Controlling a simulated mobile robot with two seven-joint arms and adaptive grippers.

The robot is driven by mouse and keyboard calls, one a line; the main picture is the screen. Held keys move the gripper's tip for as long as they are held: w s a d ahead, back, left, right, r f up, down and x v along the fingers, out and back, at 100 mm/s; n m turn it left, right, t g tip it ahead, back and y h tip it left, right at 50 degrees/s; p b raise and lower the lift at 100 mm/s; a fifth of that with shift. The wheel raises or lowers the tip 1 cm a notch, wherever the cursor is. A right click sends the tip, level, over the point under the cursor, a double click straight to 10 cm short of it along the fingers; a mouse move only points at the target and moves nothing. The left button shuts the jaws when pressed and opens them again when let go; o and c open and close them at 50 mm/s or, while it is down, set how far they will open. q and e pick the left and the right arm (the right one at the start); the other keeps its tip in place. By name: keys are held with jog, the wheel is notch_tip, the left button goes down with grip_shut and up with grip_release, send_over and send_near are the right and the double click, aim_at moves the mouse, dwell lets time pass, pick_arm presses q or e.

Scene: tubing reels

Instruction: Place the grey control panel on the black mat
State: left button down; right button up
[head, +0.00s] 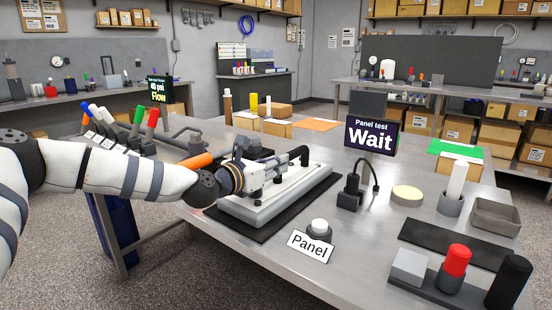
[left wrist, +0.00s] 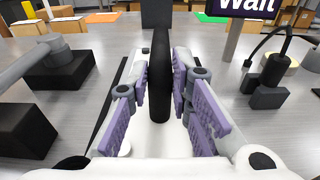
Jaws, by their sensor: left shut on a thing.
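The grey control panel (head: 262,203) is a thick light grey slab with a black arched handle (head: 301,153). It lies over the black mat (head: 322,192), whose dark edge shows along the panel's front and right. I cannot tell whether a thin gap is left beneath it. My left gripper (head: 280,168) reaches over the panel from the left and is shut on its handle. In the left wrist view the black handle (left wrist: 160,70) stands between the purple finger pads, with the pale panel below. The gripper hides part of the panel's top. My right gripper is out of view.
A white button with a "Panel" label (head: 310,246) stands in front of the mat. A screen (head: 371,137) behind reads "Panel test Wait". A black cabled device (head: 350,194) stands right of the mat. Another dark mat (head: 440,244) lies farther right.

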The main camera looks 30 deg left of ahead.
pick_arm(q)
jog(key=shift+r, duration=0.35)
jog(key=shift+f, duration=0.15)
jog(key=c, duration=1.9)
grip_release()
jog(key=shift+f, duration=0.3)
jog(key=o, duration=0.4)
jog(key=shift+r, duration=0.1)
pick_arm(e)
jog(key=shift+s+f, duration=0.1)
pick_arm(q)
jog(key=shift+o, duration=0.2)
jog(key=shift+r, duration=0.15)
jog(key=s, duration=0.2)
jog(key=s+r+p, duration=0.1)
jog(key=s, duration=0.1)
jog(key=s+r+p, duration=0.1)
jog(key=s, duration=0.2)
jog(key=shift+s+a, duration=0.1)
jog(key=shift+a, duration=0.25)
jog(key=s, duration=0.4)
jog(key=shift+a+f, duration=0.2)
jog(key=shift+f, duration=0.15)
jog(key=shift+s+d, duration=0.15)
jog(key=shift+s, duration=0.25)
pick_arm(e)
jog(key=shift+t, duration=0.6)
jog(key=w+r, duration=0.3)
